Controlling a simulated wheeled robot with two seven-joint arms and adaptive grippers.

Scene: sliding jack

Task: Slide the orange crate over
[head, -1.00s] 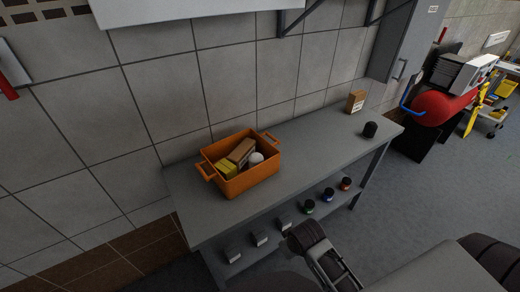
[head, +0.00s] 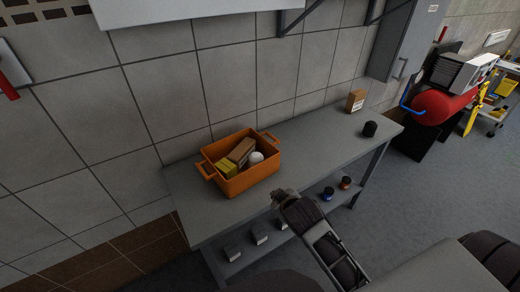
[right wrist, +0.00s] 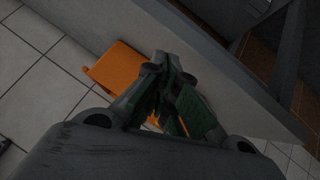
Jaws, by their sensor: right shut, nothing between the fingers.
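The orange crate (head: 243,183) stands on the left half of the grey workbench (head: 310,152), near the wall. It holds a yellow block (head: 227,167), a brown box (head: 241,151) and a white ball (head: 256,157). My right gripper (head: 281,195) is at the bench's front edge, a little right of and in front of the crate, apart from it in the head view. In the right wrist view its fingers (right wrist: 163,72) are shut and empty, and they partly cover the orange crate (right wrist: 113,68). My left gripper is not in view.
A small cardboard box (head: 356,101) and a black cylinder (head: 370,129) stand at the bench's right end. The bench top between them and the crate is clear. Small containers, such as a blue one (head: 327,194), sit on the lower shelf.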

